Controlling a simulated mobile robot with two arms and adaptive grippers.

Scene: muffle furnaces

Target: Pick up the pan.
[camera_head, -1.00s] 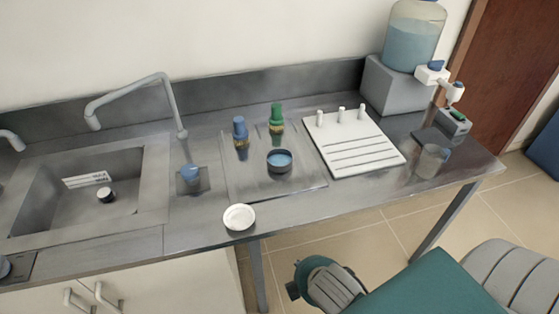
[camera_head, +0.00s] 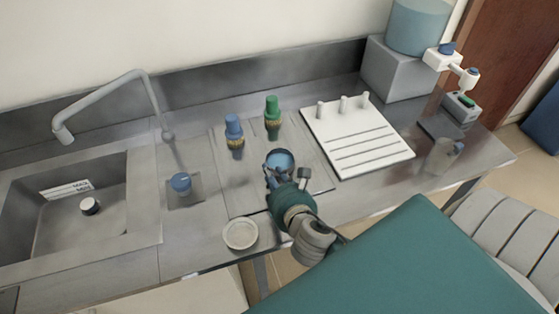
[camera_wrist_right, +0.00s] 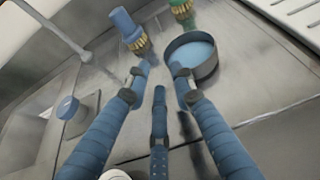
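The pan (camera_head: 280,158) is a small round dark dish with a blue inside, standing on the steel counter. In the right wrist view the pan (camera_wrist_right: 192,52) shows at upper centre-right, upright on the counter. My right gripper (camera_head: 287,178) is just in front of the pan, over the counter, and hides part of its near side. In the wrist view the fingers of this gripper (camera_wrist_right: 160,69) are spread and empty, with the right fingertip close to the pan's left side. I cannot tell whether it touches. My left gripper is not in view.
A white dish (camera_head: 240,234) lies near the front edge. A white grooved board (camera_head: 357,137) is to the right; a sink (camera_head: 105,220) is at left.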

